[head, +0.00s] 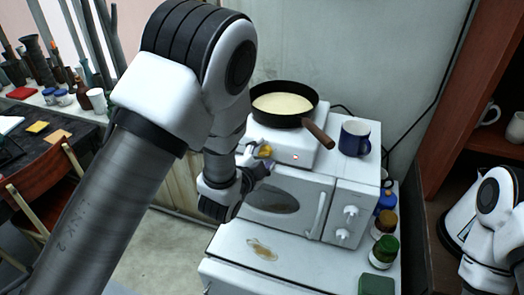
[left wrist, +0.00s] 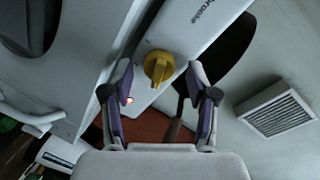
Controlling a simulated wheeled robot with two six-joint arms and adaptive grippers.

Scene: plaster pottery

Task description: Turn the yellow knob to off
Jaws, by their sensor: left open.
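The yellow knob (head: 265,151) is on the front of the white hot plate (head: 309,150), partly hidden by my left gripper. In the left wrist view the knob (left wrist: 158,66) shows whole, with a raised grip bar across its round base. My left gripper (head: 256,163) is open in front of it. In the left wrist view its two purple-lined fingers (left wrist: 160,80) stand apart, with the knob between and just beyond the tips; I see no contact. A small red light (left wrist: 129,100) glows beside the knob. My right gripper is out of view.
A black pan (head: 284,104) with pale contents sits on the hot plate, its brown handle (head: 318,134) sticking out over the front. A blue mug (head: 354,139) stands to the right on the white microwave (head: 349,205). Jars (head: 383,251) stand at the lower right.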

